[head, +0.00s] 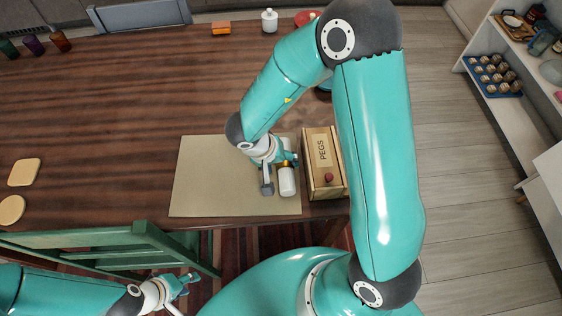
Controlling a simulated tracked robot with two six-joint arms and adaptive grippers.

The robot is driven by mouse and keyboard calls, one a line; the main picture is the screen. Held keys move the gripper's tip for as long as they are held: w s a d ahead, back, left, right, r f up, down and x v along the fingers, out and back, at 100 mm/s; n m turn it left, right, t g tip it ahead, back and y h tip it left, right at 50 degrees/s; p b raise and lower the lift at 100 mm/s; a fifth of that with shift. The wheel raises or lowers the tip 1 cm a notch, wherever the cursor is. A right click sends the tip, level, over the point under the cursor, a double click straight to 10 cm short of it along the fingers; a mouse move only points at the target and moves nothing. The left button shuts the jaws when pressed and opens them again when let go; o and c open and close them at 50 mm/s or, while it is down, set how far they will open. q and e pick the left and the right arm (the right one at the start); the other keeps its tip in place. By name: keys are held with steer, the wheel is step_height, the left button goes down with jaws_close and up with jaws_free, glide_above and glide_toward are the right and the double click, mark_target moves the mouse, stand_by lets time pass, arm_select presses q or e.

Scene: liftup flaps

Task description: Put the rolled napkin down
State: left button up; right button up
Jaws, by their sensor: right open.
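The rolled napkin (287,181) is a small white roll with a gold band at its upper end. It is over the right part of the beige mat (210,180), beside the box. My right gripper (277,176) is open, with a grey finger on the left side of the napkin. The other finger is partly hidden near the gold band. I cannot tell whether a finger touches the napkin. My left gripper (180,294) is at the bottom left, below the table edge and beside the green chair; its fingers look spread and empty.
A wooden box marked PEGS (323,150) with a red knob stands right of the mat. A green chair (110,245) is at the table's front edge. A white jar (269,21) and an orange block (221,28) are at the back. The left table middle is clear.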

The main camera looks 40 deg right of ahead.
steer(key=p+v, duration=0.3)
steer(key=v, duration=0.9)
stand_by(0.4)
